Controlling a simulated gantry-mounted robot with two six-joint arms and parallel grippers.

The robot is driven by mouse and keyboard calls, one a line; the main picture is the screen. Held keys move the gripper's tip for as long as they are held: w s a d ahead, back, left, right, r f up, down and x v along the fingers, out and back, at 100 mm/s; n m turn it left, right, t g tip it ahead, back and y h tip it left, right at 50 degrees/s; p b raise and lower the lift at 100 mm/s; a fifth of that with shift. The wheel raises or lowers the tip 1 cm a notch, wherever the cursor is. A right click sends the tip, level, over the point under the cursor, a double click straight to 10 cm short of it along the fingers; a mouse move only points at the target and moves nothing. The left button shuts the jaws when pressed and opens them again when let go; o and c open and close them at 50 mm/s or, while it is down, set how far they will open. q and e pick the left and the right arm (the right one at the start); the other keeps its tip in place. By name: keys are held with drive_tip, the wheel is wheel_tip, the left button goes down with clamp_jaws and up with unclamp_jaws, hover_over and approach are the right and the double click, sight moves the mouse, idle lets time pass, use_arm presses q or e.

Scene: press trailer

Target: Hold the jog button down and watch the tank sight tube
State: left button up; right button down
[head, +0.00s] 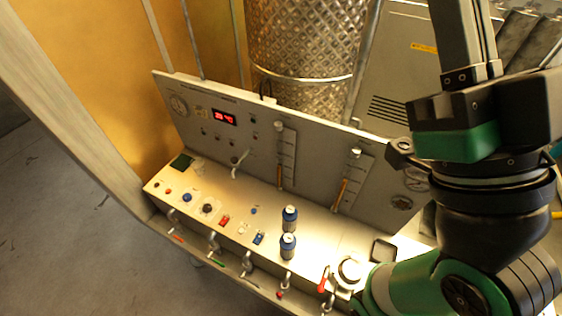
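Two upright sight tubes stand on the sloping panel, a left one (280,176) and a right one (341,191), each with amber in its lower part and a scale beside it. I cannot tell which is the tank's. Small controls on the lit deck include a blue button (187,197), a black knob (207,208), a red switch (224,221) and a blue switch (258,238). Their labels are too small to read, so I cannot tell which is the jog button. My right arm fills the right side; no gripper fingers show. My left gripper is out of view.
A red digital display (224,117) is lit on the panel (232,145). Two blue-capped cylinders (289,245) stand on the deck. Valve levers (213,242) line the front edge. A quilted metal tank (300,45) stands behind. Clear floor (70,225) lies left.

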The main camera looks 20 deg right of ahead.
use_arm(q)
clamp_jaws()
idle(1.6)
